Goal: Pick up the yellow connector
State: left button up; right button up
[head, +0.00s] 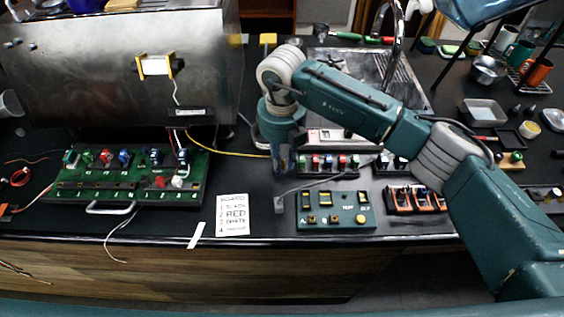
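My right arm reaches in from the right, and its gripper (283,172) points down at the counter, left of a row of small coloured connectors (328,164). The fingertips are small and partly blurred, so I cannot tell whether they are open or shut. No connector in the row reads clearly as yellow. A yellow block (268,39) is at the back, near the steel machine. My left gripper is not in view.
A green circuit board (130,180) with coloured plugs lies at left, below the steel brewer (120,65). A printed card (233,214) and a green test panel (335,209) lie near the front edge. Orange-and-black clips (415,199) and a sink (375,72) are to the right.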

grip_shut()
